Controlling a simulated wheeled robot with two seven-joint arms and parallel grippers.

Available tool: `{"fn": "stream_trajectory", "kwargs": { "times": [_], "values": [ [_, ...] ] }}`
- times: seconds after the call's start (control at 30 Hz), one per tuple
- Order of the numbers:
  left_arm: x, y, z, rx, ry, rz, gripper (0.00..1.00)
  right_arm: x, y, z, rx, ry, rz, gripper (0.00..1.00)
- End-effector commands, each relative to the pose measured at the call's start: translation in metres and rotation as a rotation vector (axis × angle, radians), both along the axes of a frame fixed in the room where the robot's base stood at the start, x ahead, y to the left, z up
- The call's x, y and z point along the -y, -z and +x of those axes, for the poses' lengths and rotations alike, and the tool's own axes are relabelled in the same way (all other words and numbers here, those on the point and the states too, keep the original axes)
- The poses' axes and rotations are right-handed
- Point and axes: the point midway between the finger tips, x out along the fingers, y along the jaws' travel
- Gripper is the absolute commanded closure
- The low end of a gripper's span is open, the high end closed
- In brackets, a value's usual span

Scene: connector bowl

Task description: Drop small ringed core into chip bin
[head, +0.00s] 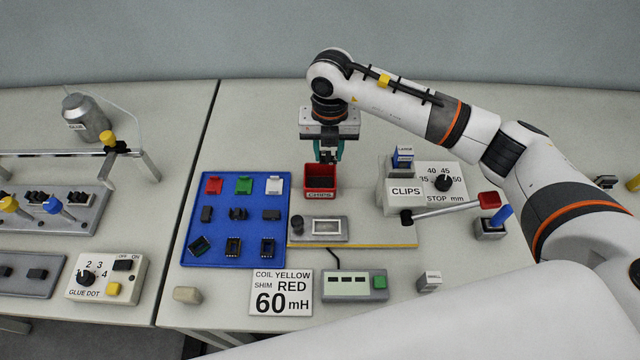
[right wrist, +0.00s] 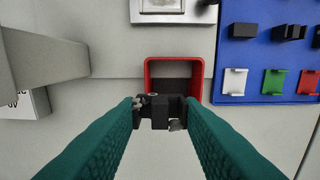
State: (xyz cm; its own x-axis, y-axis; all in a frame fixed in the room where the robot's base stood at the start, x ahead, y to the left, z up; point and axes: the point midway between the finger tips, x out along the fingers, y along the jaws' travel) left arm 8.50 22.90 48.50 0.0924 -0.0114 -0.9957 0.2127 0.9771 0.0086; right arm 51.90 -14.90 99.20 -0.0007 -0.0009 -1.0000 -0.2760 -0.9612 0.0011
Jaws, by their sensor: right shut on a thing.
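The chip bin (head: 320,195) is a small open red box labelled CHIPS, right of the blue tray; its red rim also shows in the right wrist view (right wrist: 202,78). My right gripper (head: 328,160) points down over the bin's back part. In the right wrist view its green fingers (right wrist: 160,112) are shut on a small black core (right wrist: 160,110), with greyish bits at its sides. The core overlaps the bin's near rim in that view; its height above the bin is hard to tell. Any ring on it is not clear. My left gripper is out of view.
The blue tray (head: 190,250) holds red, green and white pieces, dark cores and bobbins. A CLIPS box (head: 404,192) with a dial and red-ended lever stands to the right. A sign (head: 281,293) and a green-buttoned meter (head: 349,286) lie in front.

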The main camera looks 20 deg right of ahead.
Motion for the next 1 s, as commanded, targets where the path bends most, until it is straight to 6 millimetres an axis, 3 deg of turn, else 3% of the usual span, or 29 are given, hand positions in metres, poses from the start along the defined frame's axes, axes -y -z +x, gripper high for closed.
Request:
{"fn": "stream_trajectory", "kwargs": {
  "times": [0.17, 0.2, 0.33, 0.73, 1.0],
  "values": [
    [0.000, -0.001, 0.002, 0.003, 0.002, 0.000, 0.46, 0.000, 0.000, 0.000, 0.000, 0.000, 0.000, 0.89],
    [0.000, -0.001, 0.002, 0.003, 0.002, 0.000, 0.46, 0.000, -0.001, 0.000, 0.000, 0.000, 0.000, 0.61],
    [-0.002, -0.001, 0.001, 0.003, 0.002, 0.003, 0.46, 0.000, -0.001, 0.000, 0.000, 0.000, 0.000, 0.41],
    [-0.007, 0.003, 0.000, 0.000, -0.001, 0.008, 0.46, 0.000, -0.009, 0.001, 0.003, 0.001, 0.002, 0.41],
    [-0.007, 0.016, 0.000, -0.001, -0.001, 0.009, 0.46, 0.000, -0.061, 0.001, 0.006, -0.001, 0.002, 0.41]
  ]
}}
